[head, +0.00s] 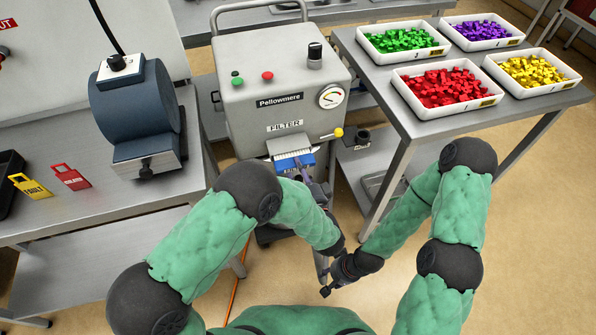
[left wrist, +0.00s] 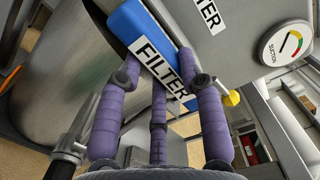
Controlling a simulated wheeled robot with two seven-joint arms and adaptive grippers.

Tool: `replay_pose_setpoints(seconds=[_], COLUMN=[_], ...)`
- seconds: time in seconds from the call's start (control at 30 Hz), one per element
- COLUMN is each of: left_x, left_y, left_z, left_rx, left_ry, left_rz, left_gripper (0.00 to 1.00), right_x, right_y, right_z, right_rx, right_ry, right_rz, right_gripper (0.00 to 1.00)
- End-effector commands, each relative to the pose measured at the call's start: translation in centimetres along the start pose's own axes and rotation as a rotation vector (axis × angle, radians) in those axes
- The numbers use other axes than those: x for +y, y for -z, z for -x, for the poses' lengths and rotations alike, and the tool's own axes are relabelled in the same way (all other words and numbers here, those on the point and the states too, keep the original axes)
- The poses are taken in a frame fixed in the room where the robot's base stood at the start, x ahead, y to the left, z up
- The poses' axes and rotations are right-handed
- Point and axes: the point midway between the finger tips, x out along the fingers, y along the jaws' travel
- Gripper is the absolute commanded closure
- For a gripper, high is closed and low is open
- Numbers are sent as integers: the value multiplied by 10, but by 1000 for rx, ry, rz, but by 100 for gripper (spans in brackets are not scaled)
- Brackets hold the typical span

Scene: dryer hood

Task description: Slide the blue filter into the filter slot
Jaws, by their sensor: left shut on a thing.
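The blue filter (head: 308,158), with white pleats on top, is at the front of the grey Pellowmere machine (head: 285,85), just below its FILTER label. The filter slot (head: 283,143) is at that spot; how far the filter is inside it I cannot tell. My left gripper (head: 302,172) is shut on the filter's front. In the left wrist view its purple fingers (left wrist: 158,90) are around the filter (left wrist: 137,24), whose white FILTER label faces the camera and which looks tilted there. My right gripper (head: 326,289) is low, in front of the machine and away from the filter; its fingers are too small to read.
A yellow-knobbed lever (head: 337,132) sticks out right of the slot, below a suction gauge (head: 331,96). A bench with a blue-grey drum (head: 137,103) stands left. A table with trays of coloured pieces (head: 447,85) stands right. An orange cable (head: 237,285) runs along the floor.

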Motion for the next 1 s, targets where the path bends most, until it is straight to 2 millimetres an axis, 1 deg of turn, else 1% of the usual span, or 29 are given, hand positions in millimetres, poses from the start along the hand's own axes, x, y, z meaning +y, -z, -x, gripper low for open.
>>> replay_pose_setpoints(seconds=[0.7,0.73,0.77,0.8,0.83,1.0], left_x=[-1,-1,-1,-1,-1,0], left_y=[1,1,1,1,1,1], left_z=[-16,-16,-16,-15,-15,-15], left_rx=[-1,-1,0,0,0,0], left_ry=[2,2,2,2,2,1], left_rz=[2,2,2,1,1,1], left_gripper=[100,57,49,37,31,31], right_x=[0,0,0,0,0,0], right_y=[0,0,0,0,0,0], right_z=[0,0,0,0,0,0], right_rx=[0,0,0,0,0,0], right_ry=[0,0,0,0,0,0], right_rz=[0,0,0,0,0,0], right_gripper=[60,60,60,60,60,60])
